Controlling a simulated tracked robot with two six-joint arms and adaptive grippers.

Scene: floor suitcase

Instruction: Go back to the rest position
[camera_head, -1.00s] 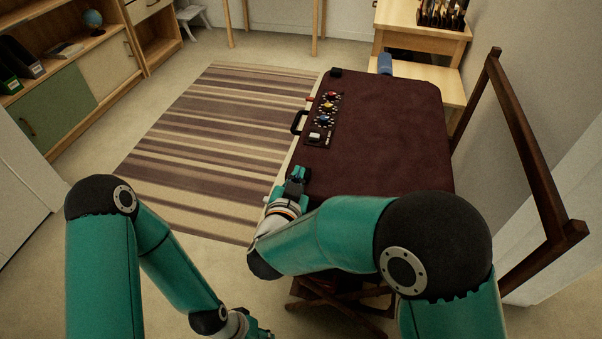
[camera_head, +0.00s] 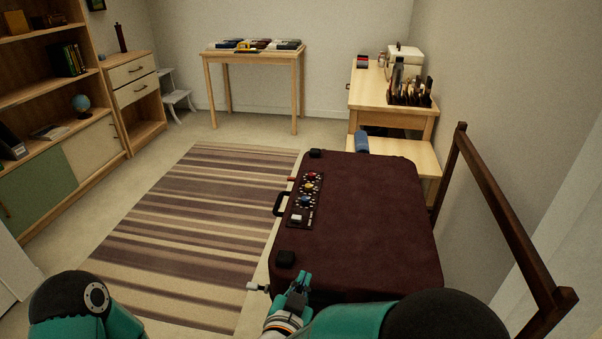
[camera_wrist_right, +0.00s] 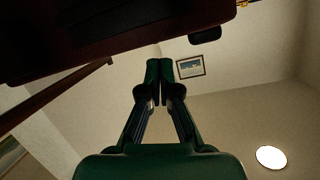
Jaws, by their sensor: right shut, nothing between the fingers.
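My right gripper (camera_head: 300,284) is at the near left corner of the dark red suitcase (camera_head: 378,215). In the right wrist view its two fingers (camera_wrist_right: 165,72) are together and hold nothing. The suitcase edge (camera_wrist_right: 110,32) crosses the top of that view; I cannot tell whether the gripper touches it. The suitcase is shut and lies flat, with a black handle (camera_head: 281,203) and a panel of coloured knobs (camera_head: 304,200) on its left side. My left arm shows only at the bottom left of the head view, and its gripper is out of the picture.
A dark wooden frame (camera_head: 500,215) stands right of the suitcase. A striped rug (camera_head: 185,225) covers the clear floor on the left. Shelves (camera_head: 60,150) line the left wall. A small table (camera_head: 255,55) and a wooden desk (camera_head: 385,100) stand at the back.

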